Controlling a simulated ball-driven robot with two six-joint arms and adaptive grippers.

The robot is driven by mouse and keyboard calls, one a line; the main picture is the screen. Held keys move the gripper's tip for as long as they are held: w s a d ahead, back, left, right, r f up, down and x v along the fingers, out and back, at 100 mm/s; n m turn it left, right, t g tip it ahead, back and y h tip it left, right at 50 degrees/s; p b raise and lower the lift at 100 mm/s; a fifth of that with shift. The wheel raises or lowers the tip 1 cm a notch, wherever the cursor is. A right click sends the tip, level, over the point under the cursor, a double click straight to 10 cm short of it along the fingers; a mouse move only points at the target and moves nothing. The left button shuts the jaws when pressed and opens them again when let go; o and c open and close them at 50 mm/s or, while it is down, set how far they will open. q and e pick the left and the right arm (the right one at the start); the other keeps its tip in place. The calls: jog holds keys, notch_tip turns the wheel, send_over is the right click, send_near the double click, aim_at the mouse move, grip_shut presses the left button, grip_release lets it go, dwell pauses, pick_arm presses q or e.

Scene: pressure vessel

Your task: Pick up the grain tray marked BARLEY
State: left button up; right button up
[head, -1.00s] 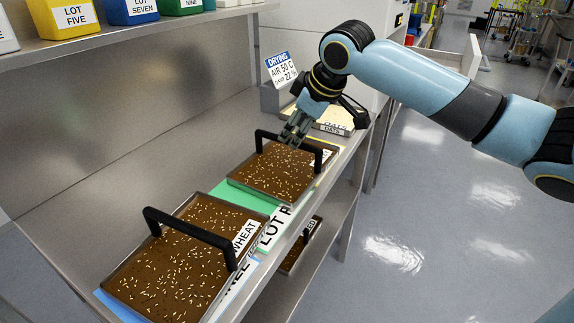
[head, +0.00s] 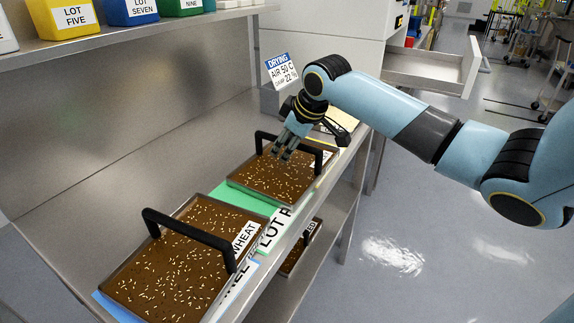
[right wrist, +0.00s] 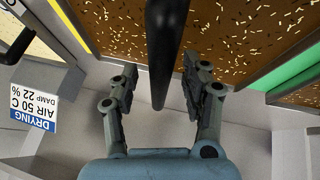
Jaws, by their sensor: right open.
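A dark tray of grain (head: 235,181) with a black bar handle (head: 262,134) sits mid-bench on a green mat. Its label is mostly hidden, so I cannot read BARLEY on it. My right gripper (head: 280,157) is over this tray at its handle, pointing down, open and empty. In the right wrist view, the black handle (right wrist: 166,45) runs between the spread fingers of the right gripper (right wrist: 158,75), with grain (right wrist: 120,28) beyond. I cannot tell whether the fingers touch it. My left gripper is not in view.
The WHEAT tray (head: 170,254) with its own handle stands nearer. Another tray (head: 343,117) lies behind, mostly covered by my arm. A DRYING sign (head: 282,71) stands at the back. A shelf (head: 100,46) with coloured bins overhangs the left. A drawer (head: 430,72) is open at right.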

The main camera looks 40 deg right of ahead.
jog(key=shift+f, duration=0.25)
dwell(0.3)
grip_shut()
jog(key=shift+r, duration=0.1)
dwell(0.4)
